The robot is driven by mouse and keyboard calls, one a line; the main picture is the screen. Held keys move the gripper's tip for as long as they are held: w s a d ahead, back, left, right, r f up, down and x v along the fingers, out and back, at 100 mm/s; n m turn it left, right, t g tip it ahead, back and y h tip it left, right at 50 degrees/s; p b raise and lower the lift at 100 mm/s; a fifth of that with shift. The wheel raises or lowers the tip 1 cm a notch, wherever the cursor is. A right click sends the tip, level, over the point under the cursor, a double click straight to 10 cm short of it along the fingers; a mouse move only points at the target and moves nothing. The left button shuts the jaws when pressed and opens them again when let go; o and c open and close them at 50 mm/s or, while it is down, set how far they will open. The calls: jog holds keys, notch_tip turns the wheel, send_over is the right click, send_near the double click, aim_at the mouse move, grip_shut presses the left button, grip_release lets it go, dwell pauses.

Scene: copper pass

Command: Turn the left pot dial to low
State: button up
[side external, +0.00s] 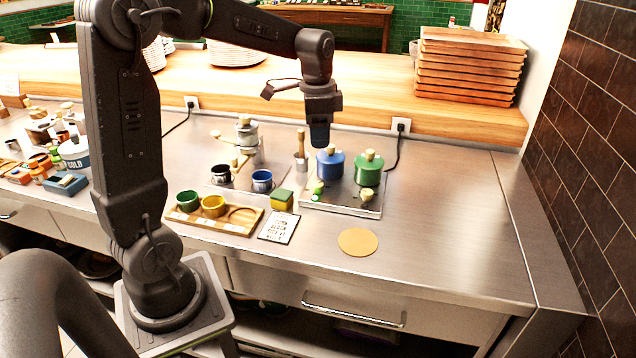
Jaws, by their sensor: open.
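A low metal hotplate (342,205) stands on the steel counter with two lidded pots on it. The left pot (329,168) is blue with a wooden lid knob; the right pot (368,173) is green. A small green and cream dial (318,188) is in front of the blue pot, and a second dial (366,194) is in front of the green pot. The dial markings are too small to read. My gripper (320,143) is open and empty, pointing down just above and behind the blue pot in the picture. Its fingers are dark and partly merge together.
A wooden tray (228,227) with green and yellow cups, a yellow-green block (282,200), a printed card (279,228) and a round tan mat (358,241) lie in front. A mortar with pestle (301,158) stands left of the blue pot. The counter right of the hotplate is clear.

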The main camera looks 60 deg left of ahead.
aim_at(318, 183)
jog(key=shift+m+g, duration=0.3)
jog(key=shift+m, duration=0.1)
jog(key=a+f, duration=0.1)
jog(key=f, duration=0.4)
jog(key=w+a+f, duration=0.1)
jog(key=f, duration=0.4)
jog(key=a+f, duration=0.1)
jog(key=f, duration=0.4)
jog(key=shift+w+f, duration=0.2)
jog(key=shift+f, duration=0.05)
jog(key=shift+c, duration=0.5)
jog(key=c, duration=0.8)
